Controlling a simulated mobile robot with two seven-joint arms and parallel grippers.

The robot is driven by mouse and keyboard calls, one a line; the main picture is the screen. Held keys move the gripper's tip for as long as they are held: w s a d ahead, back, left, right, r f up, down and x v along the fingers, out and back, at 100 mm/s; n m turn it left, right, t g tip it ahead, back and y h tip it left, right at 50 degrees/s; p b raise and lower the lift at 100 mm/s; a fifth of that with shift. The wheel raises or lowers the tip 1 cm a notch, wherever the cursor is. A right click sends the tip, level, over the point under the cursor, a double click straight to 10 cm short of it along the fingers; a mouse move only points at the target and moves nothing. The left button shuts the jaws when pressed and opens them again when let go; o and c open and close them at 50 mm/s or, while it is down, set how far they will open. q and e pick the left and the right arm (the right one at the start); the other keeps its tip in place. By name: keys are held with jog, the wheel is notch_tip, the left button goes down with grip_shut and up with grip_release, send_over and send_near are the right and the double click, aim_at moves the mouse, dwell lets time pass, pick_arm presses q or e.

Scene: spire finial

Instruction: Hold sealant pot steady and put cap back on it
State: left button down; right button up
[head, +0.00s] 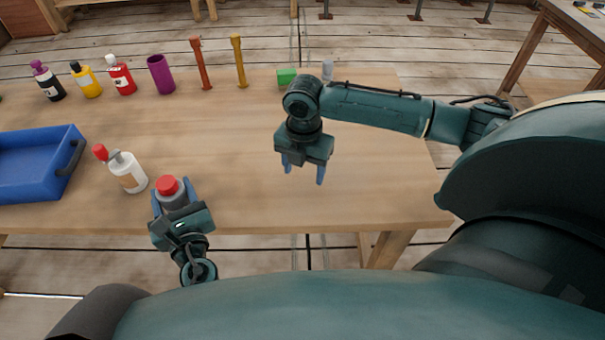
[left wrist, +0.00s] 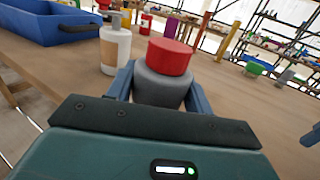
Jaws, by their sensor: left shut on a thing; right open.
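The sealant pot (head: 173,202) is grey and stands upright near the table's front edge, left of centre. Its red cap (head: 168,186) sits on top of it. In the left wrist view the grey pot (left wrist: 160,88) and the red cap (left wrist: 170,57) show between the fingers; the cap looks slightly tilted, and I cannot tell whether it is fully seated. My left gripper (head: 174,194) is shut around the pot's sides. My right gripper (head: 303,178) is open and empty, pointing down above the table to the right of the pot.
A white bottle with a red top (head: 129,172) stands just behind and left of the pot. A blue tray (head: 70,160) is at the far left. Several bottles, a purple cup (head: 160,75) and a green block (head: 286,78) line the back. The table's right front is clear.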

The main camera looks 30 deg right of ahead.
pick_arm(q)
jog(key=shift+s+a+f+g, duration=0.15)
jog(key=shift+f, duration=0.5)
jog(key=shift+s+a+f+g, duration=0.1)
jog(key=shift+s+f+g, duration=0.05)
jog(key=shift+f, duration=0.5)
pick_arm(e)
jog(key=shift+f, duration=1.25)
pick_arm(q)
jog(key=c, duration=1)
grip_release()
jog(key=shift+o, duration=0.6)
jog(key=shift+w+f, duration=0.1)
jog(key=shift+w, duration=0.1)
pick_arm(e)
jog(key=shift+w+f, duration=0.1)
jog(key=shift+w, duration=0.05)
pick_arm(q)
jog(key=shift+o, duration=0.9)
jog(key=shift+w, duration=0.1)
pick_arm(e)
jog(key=shift+w, duration=0.1)
pick_arm(q)
jog(key=shift+o, duration=1)
jog(key=shift+r, duration=0.4)
jog(key=s, duration=0.7)
jog(key=shift+s+a, duration=0.3)
